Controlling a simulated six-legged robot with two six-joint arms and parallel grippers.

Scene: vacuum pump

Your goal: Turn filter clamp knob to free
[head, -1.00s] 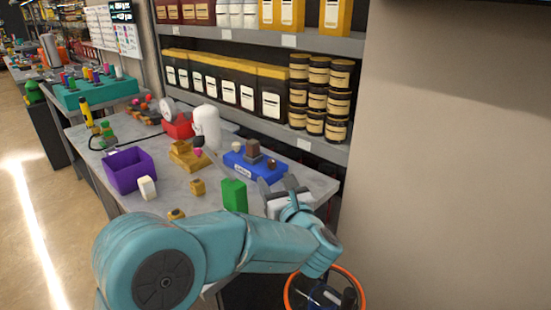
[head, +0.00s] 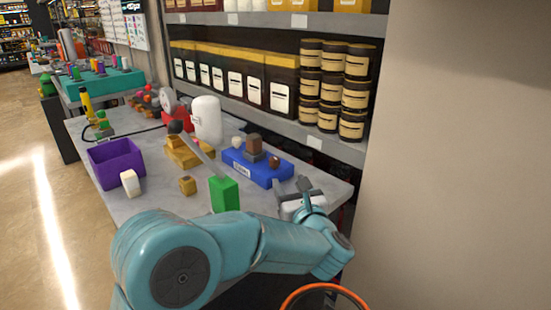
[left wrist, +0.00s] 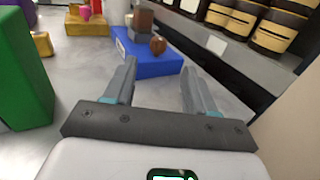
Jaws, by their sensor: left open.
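A blue base (head: 258,168) with a white label stands near the right end of the bench. It carries a brown block (head: 253,145), a round brown knob (head: 273,163) and a small white ball (head: 237,142). I cannot tell from the label which part is the filter clamp knob. My left gripper (head: 291,184) is open and empty, just right of and in front of the base. In the left wrist view the blue base (left wrist: 150,62) and the brown knob (left wrist: 158,45) lie beyond the open fingers, apart from them. My right gripper is out of view.
A green block (head: 224,194) stands left of my gripper. A yellow fixture (head: 185,152), white cylinder (head: 207,120) and purple bin (head: 116,162) stand farther left. Shelf jars (head: 337,90) rise behind.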

